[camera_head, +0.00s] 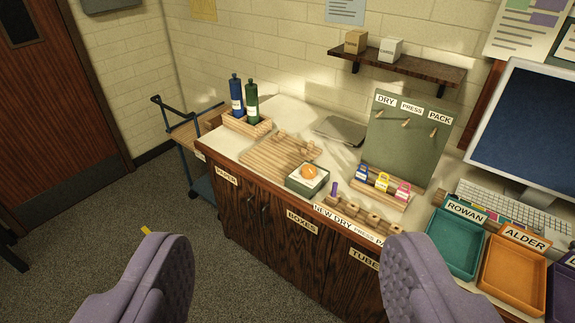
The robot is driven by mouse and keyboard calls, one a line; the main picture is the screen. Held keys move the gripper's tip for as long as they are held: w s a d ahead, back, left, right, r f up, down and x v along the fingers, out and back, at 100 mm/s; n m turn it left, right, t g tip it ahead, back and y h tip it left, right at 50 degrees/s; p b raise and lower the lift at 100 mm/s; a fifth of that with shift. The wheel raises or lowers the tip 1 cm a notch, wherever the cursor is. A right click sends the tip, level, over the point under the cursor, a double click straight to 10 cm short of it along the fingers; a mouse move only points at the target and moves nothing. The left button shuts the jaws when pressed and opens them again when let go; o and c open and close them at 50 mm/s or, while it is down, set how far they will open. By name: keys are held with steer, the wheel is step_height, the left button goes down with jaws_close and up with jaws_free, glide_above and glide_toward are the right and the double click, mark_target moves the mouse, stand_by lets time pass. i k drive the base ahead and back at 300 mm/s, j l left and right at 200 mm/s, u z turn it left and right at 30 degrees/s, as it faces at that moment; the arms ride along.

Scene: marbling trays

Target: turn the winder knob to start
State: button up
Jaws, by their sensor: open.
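My gripper (288,240) is open and empty, its two purple padded fingers wide apart at the bottom of the view. It is on the near side of the counter, apart from everything on it. A small dark green box (307,187) with a white top stands near the counter's front edge, beyond the gap between the fingers. A round orange piece (309,171) sits on the white top. I cannot tell for sure whether this is the winder knob; no other clear knob for winding shows.
A slatted wooden board (262,162) and a crate (246,124) with two bottles lie left of the box.

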mark_target(308, 171)
steer(key=i+j, duration=0.1)
steer(key=i, duration=0.4)
steer(key=i+j, duration=0.1)
steer(key=i, duration=0.4)
steer(key=i+j+z, duration=0.1)
steer(key=i, duration=0.35)
steer(key=i+j, duration=0.15)
steer(key=i, duration=0.35)
steer(key=i+j, duration=0.15)
steer(key=i, duration=0.35)
